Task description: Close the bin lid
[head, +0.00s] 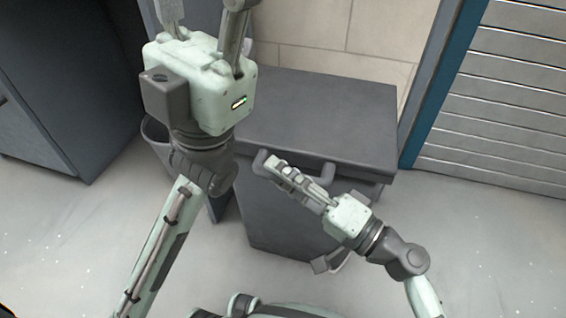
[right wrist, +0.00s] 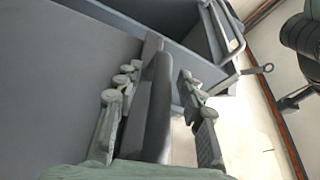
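The dark grey bin (head: 280,220) stands in the middle of the head view. Its flat lid (head: 320,115) lies over the top, with a bar handle along the front edge. In the right wrist view the lid (right wrist: 60,95) is at the left and appears lifted off the bin's rim, with a gap showing. My right gripper (head: 283,172) is at the lid's front handle. Its fingers are apart, one on each side of the handle bar (right wrist: 158,115). My left gripper (head: 203,15) is raised high near the camera, fingers spread and empty, tips cut off by the top edge.
A dark cabinet (head: 50,90) stands at the left and a slatted shutter (head: 505,100) with a blue post at the right. A tiled wall (head: 310,40) is behind the bin. Pale floor (head: 480,240) lies clear at the right.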

